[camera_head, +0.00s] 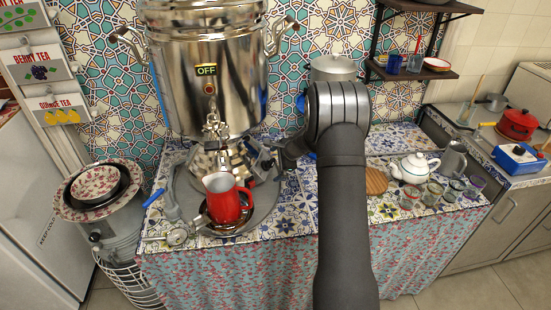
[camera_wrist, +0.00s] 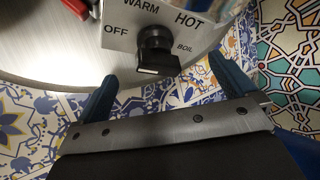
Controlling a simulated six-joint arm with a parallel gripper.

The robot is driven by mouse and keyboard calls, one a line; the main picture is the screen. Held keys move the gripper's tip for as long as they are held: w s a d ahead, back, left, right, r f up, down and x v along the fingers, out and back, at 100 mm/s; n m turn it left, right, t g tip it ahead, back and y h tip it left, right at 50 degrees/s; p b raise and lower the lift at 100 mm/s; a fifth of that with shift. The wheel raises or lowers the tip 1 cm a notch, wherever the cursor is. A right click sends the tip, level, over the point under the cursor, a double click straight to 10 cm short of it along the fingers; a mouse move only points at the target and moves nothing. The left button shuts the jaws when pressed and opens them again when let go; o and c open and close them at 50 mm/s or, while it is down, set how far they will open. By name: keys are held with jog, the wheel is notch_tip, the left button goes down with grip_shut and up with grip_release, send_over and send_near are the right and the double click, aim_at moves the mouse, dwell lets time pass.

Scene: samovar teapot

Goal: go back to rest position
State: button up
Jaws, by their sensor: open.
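My gripper (camera_wrist: 162,70) is open in the wrist view. Its two dark blue fingers stand apart on either side of a black knob (camera_wrist: 154,42), and I see nothing held. The knob sits on a plate marked OFF, WARM, HOT and BOIL; I cannot tell whether a finger touches it. In the head view my gripper (camera_head: 264,160) is at the right of the samovar's base, partly hidden by my own wrist. The large shiny samovar (camera_head: 208,90) shows a sign reading OFF. A red mug (camera_head: 226,203) stands upright on a tray below its tap.
A white teapot (camera_head: 414,167), several glasses (camera_head: 432,192) and a metal jug (camera_head: 453,160) stand right of my arm. A shelf (camera_head: 410,72) hangs above them. Patterned bowls (camera_head: 98,182) are at the left. The tiled wall (camera_head: 325,32) is close behind the samovar.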

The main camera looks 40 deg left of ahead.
notch_tip(320, 180, up, 20)
jog(key=w+d+n+t, duration=0.2)
jog(key=t, duration=0.2)
jog(key=s+d+r+n+t+y, duration=0.15)
jog(key=s+r, duration=0.25)
jog(key=r, duration=0.7)
jog(key=s+d+r+n+t+y, duration=0.1)
jog(key=s+d+r+n+t, duration=0.3)
jog(key=r, duration=0.8)
jog(key=s+f+n+g+h, duration=0.2)
jog(key=s+f+n, duration=0.15)
jog(key=s, duration=0.65)
jog(key=s+f+n+g+h, duration=0.2)
jog(key=s+f+n+g, duration=0.15)
jog(key=s, duration=0.55)
jog(key=s+f+n+g+h, duration=0.2)
jog(key=s+f+n+h, duration=0.15)
jog(key=s, duration=0.65)
jog(key=x, duration=1)
jog(key=shift+w+a+m+y, duration=0.2)
jog(key=shift+a+m+y, duration=0.05)
jog(key=shift+m+y, duration=0.15)
jog(key=shift+r, duration=0.1)
